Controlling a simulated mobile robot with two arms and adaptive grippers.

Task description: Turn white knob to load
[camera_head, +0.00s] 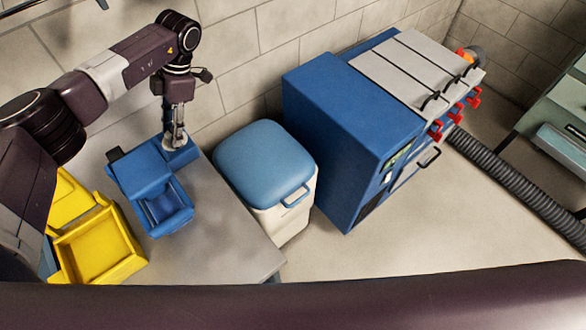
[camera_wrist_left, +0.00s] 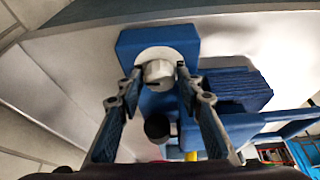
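The white knob (camera_wrist_left: 158,71) sits on the blue block of the device on the grey table. In the left wrist view it is between the fingertips of my left gripper (camera_wrist_left: 159,73), which stand apart at its two sides with a small gap visible. In the head view my left gripper (camera_head: 177,139) points down over the blue block (camera_head: 184,156), and the knob is mostly hidden behind the fingers. The blue device (camera_head: 140,174) has a tray-like front with a dark blue hollow. My right gripper is in neither view.
Yellow bins (camera_head: 100,250) stand left of the device. A white cooler with a blue lid (camera_head: 262,160) stands to the right, then a large blue machine (camera_head: 340,125) with red levers and a black hose (camera_head: 515,185). The table's front right is clear. A brick wall is close behind.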

